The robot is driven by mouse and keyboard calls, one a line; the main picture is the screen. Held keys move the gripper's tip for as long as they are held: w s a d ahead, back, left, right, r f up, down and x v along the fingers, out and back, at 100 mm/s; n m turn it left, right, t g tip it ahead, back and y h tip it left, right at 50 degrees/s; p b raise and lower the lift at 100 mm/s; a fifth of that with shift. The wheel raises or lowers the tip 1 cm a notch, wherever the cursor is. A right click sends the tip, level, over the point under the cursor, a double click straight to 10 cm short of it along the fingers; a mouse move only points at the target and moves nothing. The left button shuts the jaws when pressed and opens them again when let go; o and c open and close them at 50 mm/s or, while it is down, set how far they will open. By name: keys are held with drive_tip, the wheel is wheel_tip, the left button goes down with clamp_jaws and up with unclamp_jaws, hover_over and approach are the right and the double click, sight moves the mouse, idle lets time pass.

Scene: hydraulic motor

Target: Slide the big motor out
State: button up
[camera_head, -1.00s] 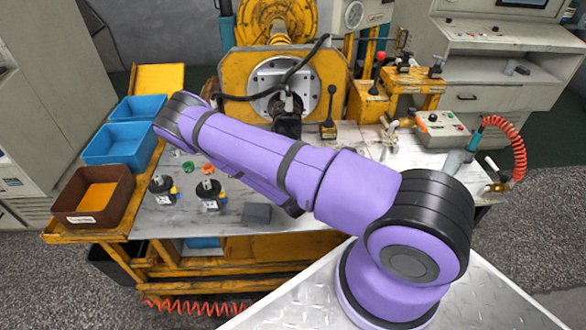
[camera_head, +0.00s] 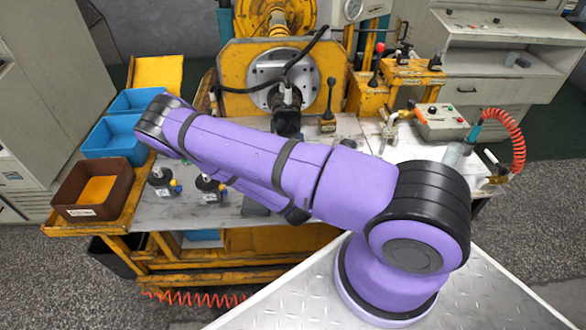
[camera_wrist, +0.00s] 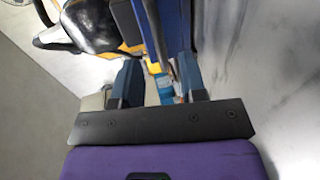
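The big dark motor (camera_head: 286,113) sits at the front of the round metal plate on the yellow machine (camera_head: 240,100), with a black hose above it. My arm passes in front of the bench below it. My gripper is hidden behind the arm in the head view. In the wrist view my gripper (camera_wrist: 157,82) has its two dark fingers apart. Blue and yellow surfaces show between and beyond them, but I cannot tell what they are. A black rounded part (camera_wrist: 92,25) lies at the upper left there; I cannot tell whether it is the motor.
Blue bins (camera_head: 112,140) and a brown bin (camera_head: 92,190) line the left edge. A black lever (camera_head: 329,110) and control box (camera_head: 440,120) stand to the right.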

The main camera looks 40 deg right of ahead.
drive_tip(key=shift+v, duration=2.3)
drive_tip(key=shift+w, duration=0.1)
drive_tip(key=w+a+r+m+g+y, duration=0.2)
drive_tip(key=w+a+r+m+g, duration=0.15)
drive_tip(key=r+m, duration=0.2)
drive_tip(key=w+a+r+m+g+y, duration=0.1)
drive_tip(key=w+a+r+m+g, duration=0.1)
drive_tip(key=w+a+r+m, duration=0.35)
wheel_tip(320, 180, up, 19)
drive_tip(key=s+a+y, duration=0.2)
drive_tip(key=s+y, duration=0.1)
drive_tip(key=y, duration=0.2)
drive_tip(key=s+r+g+y, duration=0.1)
drive_tip(key=s+r, duration=0.4)
drive_tip(key=r, duration=0.2)
drive_tip(key=s+r+g, duration=0.1)
drive_tip(key=s+r, duration=0.3)
drive_tip(key=r, duration=0.3)
drive_tip(key=s+d+r, duration=0.1)
drive_tip(key=s+r, duration=0.3)
drive_tip(key=s, duration=0.4)
drive_tip(key=s+d+r, duration=0.1)
drive_tip(key=s+r, duration=0.3)
drive_tip(key=s, duration=0.5)
drive_tip(key=shift+s+r+m+h, duration=0.35)
drive_tip(key=shift+r+m+h, duration=0.05)
drive_tip(key=shift+d+g, duration=0.15)
drive_tip(key=shift+g, duration=0.1)
